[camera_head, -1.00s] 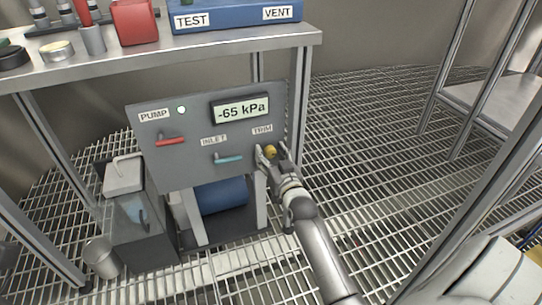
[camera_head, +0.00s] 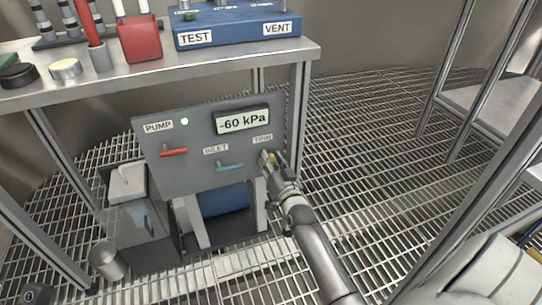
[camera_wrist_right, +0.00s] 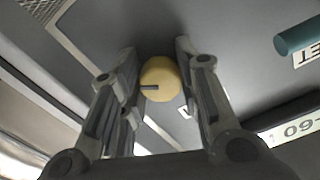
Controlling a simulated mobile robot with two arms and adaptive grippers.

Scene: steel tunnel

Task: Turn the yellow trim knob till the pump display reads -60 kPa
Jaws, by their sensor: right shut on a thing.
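The yellow trim knob (camera_head: 271,157) sits on the grey pump panel (camera_head: 190,170), under the TRIM label. In the right wrist view the knob (camera_wrist_right: 160,80) shows its round face with a dark pointer mark, between the two fingers. My right gripper (camera_head: 270,160) is shut on the knob; it also shows in the right wrist view (camera_wrist_right: 158,75). The pump display (camera_head: 242,121) reads -60 kPa. My left gripper is not in view.
A red handle (camera_head: 174,151) and a teal INLET handle (camera_head: 230,167) are on the panel beside the knob. A steel bench (camera_head: 200,65) stands above the panel. Open grating floor (camera_head: 370,150) lies to the right.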

